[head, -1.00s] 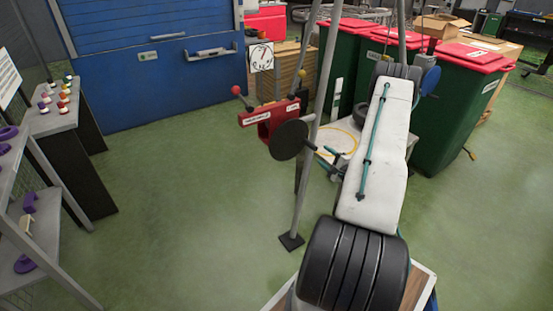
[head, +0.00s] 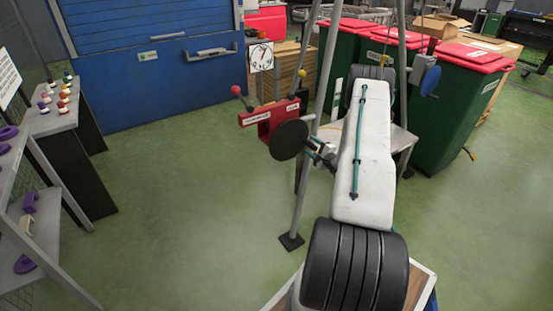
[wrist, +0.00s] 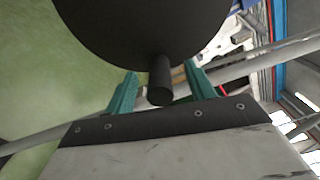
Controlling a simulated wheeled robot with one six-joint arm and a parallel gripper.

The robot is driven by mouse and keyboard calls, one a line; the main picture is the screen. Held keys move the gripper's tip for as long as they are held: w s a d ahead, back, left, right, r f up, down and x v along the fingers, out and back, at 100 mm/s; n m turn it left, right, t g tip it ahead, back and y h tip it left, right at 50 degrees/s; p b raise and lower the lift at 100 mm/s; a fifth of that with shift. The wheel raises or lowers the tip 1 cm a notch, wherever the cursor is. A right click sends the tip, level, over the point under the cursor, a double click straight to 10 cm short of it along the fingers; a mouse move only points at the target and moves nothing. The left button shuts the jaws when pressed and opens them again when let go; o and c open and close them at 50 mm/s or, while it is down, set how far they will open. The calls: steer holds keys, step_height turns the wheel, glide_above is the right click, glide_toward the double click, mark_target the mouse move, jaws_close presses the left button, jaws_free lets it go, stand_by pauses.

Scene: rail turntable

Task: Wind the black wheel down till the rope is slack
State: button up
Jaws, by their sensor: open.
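The black wheel (head: 288,139) is a flat disc on the red winch housing (head: 270,119), mounted on a grey leg of the frame. In the wrist view the wheel's underside (wrist: 140,25) fills the top, and its short black handle (wrist: 160,82) sticks out toward me. My gripper (wrist: 153,88) is open, its green fingers on either side of the handle, with a gap visible on each side. In the head view my gripper (head: 322,152) is just right of the wheel. A thin rope (head: 420,22) shows at upper right; I cannot tell whether it is slack.
A white dial (head: 261,56) stands behind the winch. Two levers with red and yellow knobs rise nearby. A grey frame leg (head: 308,150) runs close beside my gripper. Green bins (head: 440,110) with red lids stand behind. Green floor (head: 180,200) is open to the left.

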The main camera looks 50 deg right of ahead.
jaws_close()
steer(key=shift+d+r+n, duration=0.25)
steer(key=shift+r+n, duration=0.7)
steer(key=shift+n, duration=0.25)
steer(key=shift+r+n, duration=0.55)
steer(key=shift+n, duration=0.05)
steer(key=shift+r+n, duration=0.4)
steer(key=shift+n, duration=0.2)
steer(key=shift+a+r+n, duration=0.1)
steer(key=shift+r+n, duration=0.75)
steer(key=shift+n, duration=0.25)
steer(key=shift+r, duration=0.15)
